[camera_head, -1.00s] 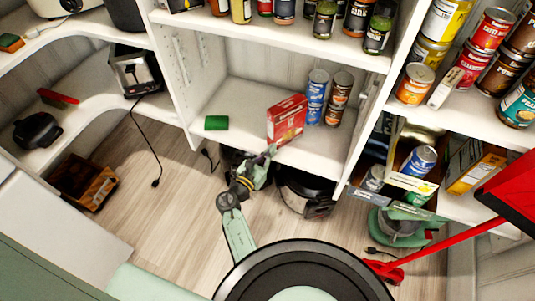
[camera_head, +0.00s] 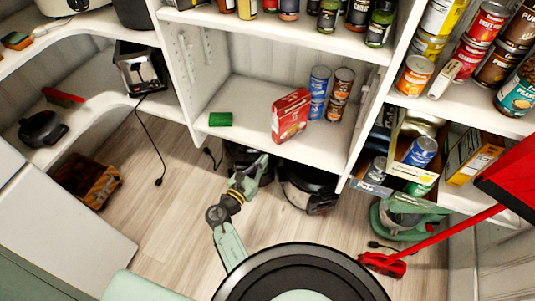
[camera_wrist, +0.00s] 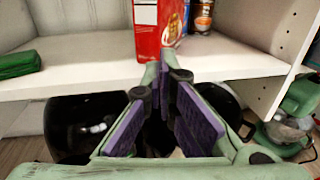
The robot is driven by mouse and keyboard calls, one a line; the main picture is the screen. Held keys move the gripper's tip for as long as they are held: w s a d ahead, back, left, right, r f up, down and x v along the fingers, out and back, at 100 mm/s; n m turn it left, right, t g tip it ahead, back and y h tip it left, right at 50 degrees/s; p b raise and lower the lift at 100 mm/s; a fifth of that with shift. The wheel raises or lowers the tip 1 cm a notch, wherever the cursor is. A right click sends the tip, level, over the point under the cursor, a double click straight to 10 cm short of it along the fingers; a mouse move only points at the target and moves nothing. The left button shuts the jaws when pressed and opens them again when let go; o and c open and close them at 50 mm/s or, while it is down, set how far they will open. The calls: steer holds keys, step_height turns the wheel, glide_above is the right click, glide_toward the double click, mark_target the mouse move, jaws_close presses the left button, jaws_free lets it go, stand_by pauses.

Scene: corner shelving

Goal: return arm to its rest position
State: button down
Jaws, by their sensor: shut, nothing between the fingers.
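My gripper (camera_head: 262,160) is at the end of my green arm, just in front of and below the edge of the middle shelf (camera_head: 255,128). In the wrist view, my gripper (camera_wrist: 165,85) has its purple-padded fingers shut with nothing held. A red box (camera_head: 291,116) stands upright on that shelf, beyond the fingertips and apart from them. The same red box (camera_wrist: 158,28) shows at the top of the wrist view, its upper part cut off.
A green block (camera_head: 220,119) and stacked cans (camera_head: 318,92) share the shelf. A black pot-like appliance (camera_head: 307,188) sits on the floor below it. A red broom (camera_head: 440,230) leans at the right. Wooden floor is open to the left.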

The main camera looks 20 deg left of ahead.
steer(key=v, duration=0.5)
steer(key=shift+s+b, duration=0.25)
steer(key=shift+b, duration=0.05)
